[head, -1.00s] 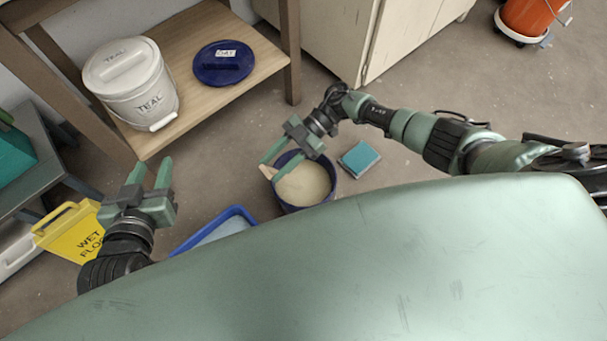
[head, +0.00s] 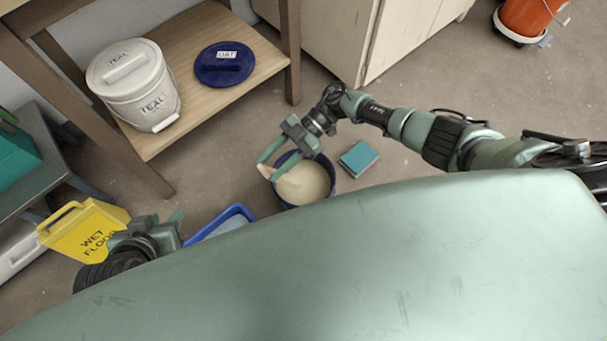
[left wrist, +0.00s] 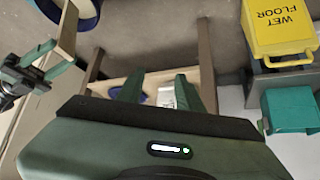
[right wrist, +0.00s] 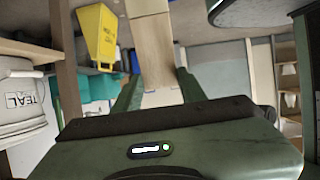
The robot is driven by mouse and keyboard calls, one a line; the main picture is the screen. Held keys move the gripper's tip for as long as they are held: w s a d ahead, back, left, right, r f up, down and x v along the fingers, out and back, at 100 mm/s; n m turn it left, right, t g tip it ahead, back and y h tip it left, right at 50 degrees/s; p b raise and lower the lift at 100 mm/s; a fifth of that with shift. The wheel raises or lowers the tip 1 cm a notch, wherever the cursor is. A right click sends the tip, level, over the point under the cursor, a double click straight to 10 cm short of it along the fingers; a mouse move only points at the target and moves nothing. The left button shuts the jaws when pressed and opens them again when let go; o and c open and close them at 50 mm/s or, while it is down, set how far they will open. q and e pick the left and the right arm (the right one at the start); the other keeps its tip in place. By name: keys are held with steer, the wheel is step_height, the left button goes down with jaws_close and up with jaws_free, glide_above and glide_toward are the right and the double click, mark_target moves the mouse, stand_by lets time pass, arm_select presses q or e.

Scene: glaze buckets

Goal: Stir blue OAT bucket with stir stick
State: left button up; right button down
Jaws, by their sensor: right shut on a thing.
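A dark blue bucket (head: 331,186) with cream glaze stands open on the floor; no label shows on it. A blue lid marked OAT (head: 226,70) lies on the wooden shelf. My right gripper (head: 268,168) is shut on a flat wooden stir stick (right wrist: 153,52) at the bucket's left rim. The stick (head: 265,172) overlaps the glaze; I cannot tell how deep its end sits. My left gripper (head: 178,222) is low at left, partly hidden by my body. Its fingers (left wrist: 158,90) are apart and empty in the left wrist view.
A white TEAL bucket (head: 133,88) stands on the shelf. A yellow wet floor sign (head: 85,230), a blue tray (head: 222,222) and a teal sponge-like block (head: 359,158) are near. An orange bucket (head: 532,15) is far right. Floor right of the block is free.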

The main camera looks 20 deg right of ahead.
arm_select(q)
steer(key=s+a+f+g+p, duration=0.1)
steer(key=s+a+f+g, duration=0.1)
steer(key=s, duration=0.4)
steer(key=shift+g+y, duration=0.4)
steer(key=shift+g, duration=0.3)
arm_select(e)
steer(key=shift+s+a+r, duration=0.1)
steer(key=shift+a+r, duration=0.1)
steer(key=shift+r, duration=0.3)
